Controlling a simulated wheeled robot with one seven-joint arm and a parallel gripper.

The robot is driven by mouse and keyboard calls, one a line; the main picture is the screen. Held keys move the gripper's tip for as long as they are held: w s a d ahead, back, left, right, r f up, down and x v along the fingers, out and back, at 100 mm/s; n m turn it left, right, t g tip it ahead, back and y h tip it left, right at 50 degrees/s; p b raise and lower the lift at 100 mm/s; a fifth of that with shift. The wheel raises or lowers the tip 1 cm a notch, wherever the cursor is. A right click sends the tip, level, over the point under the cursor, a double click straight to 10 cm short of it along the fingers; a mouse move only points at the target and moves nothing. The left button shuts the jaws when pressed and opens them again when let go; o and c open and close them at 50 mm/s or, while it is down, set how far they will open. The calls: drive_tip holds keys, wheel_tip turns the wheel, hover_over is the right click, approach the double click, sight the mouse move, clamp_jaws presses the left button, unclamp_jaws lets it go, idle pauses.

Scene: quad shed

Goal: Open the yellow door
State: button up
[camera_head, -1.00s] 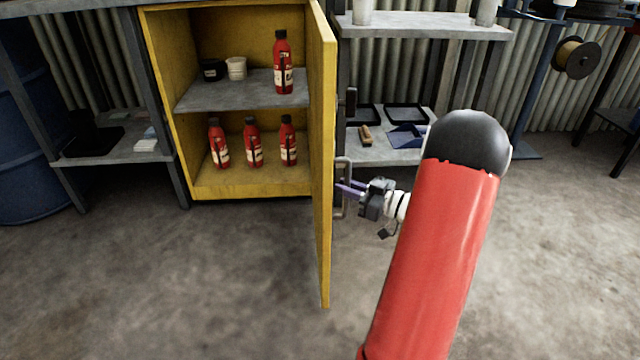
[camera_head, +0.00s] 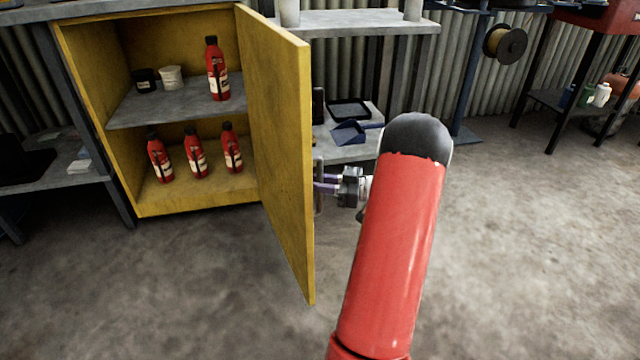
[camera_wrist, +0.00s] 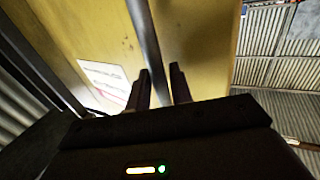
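The yellow door (camera_head: 275,130) stands wide open on the right side of a yellow cabinet (camera_head: 85,110), its inner face towards me. Its grey bar handle (camera_head: 319,192) is on the outer face, mostly hidden behind the door's edge in the head view. In the wrist view the handle (camera_wrist: 143,30) runs down between the fingers of my gripper (camera_wrist: 160,75). The fingers are apart, with a gap showing on the right of the bar; contact is unclear. In the head view my gripper (camera_head: 326,183) is at the handle, on the outer side of the door.
Several red bottles (camera_head: 217,70), a black jar (camera_head: 145,80) and a white cup (camera_head: 171,77) stand inside the cabinet. A grey shelf unit (camera_head: 360,22) with dark trays stands behind the door on the right. The concrete floor (camera_head: 500,230) in front and at right is clear.

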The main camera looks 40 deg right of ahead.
drive_tip(key=shift+o, duration=0.8)
drive_tip(key=v, duration=0.7)
drive_tip(key=shift+s+d, duration=0.3)
